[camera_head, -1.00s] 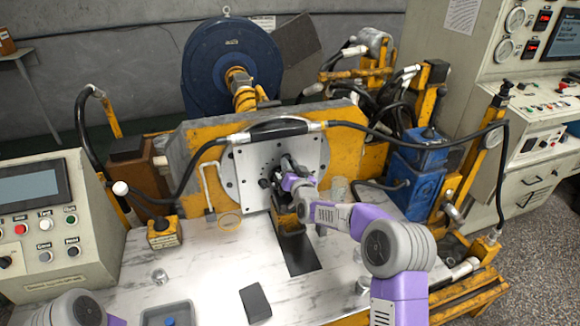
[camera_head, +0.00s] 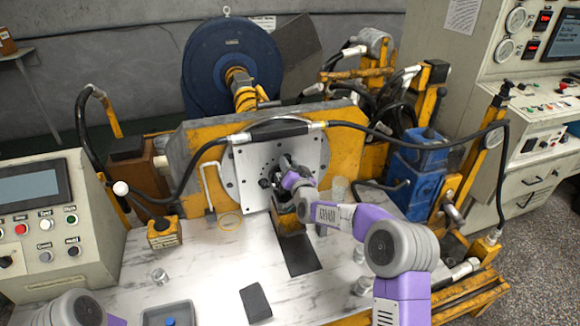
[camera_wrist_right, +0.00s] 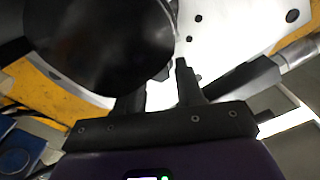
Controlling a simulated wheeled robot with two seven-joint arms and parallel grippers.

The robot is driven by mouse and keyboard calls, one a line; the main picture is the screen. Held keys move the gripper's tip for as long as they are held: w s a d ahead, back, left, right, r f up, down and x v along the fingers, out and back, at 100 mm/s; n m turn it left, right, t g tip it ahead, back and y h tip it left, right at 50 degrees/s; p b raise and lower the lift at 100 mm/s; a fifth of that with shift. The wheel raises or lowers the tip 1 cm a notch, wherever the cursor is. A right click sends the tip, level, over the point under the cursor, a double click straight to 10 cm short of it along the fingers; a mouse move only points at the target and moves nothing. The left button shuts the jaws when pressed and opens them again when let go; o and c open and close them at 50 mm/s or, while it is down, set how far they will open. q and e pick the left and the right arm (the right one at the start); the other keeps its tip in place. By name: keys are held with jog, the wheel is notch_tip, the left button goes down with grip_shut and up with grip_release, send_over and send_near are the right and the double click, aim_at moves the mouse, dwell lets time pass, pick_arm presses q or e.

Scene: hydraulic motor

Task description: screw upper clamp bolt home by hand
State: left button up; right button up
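A pale, upright mounting plate (camera_head: 245,160) with several holes stands at the bench's back. My right gripper (camera_head: 281,168) is at the plate's face, beside a dark round motor part, small and partly hidden in the head view. In the right wrist view, the gripper's two dark fingers (camera_wrist_right: 160,84) are apart, with bright plate between them. A large dark round body (camera_wrist_right: 100,40) covers the left finger's tip. A small dark piece (camera_wrist_right: 165,73) lies between the tips; I cannot tell whether it is the bolt or is gripped. The upper clamp bolt cannot be made out. My left gripper is out of view.
Black hoses (camera_head: 420,147) arch over the plate. A control console (camera_head: 50,225) stands left.

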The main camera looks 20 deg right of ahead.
jog(key=shift+o, duration=0.7)
jog(key=s+p, duration=0.1)
jog(key=s, duration=0.6)
jog(key=shift+s+d, duration=0.15)
jog(key=shift+s, duration=0.15)
jog(key=shift+f, duration=0.1)
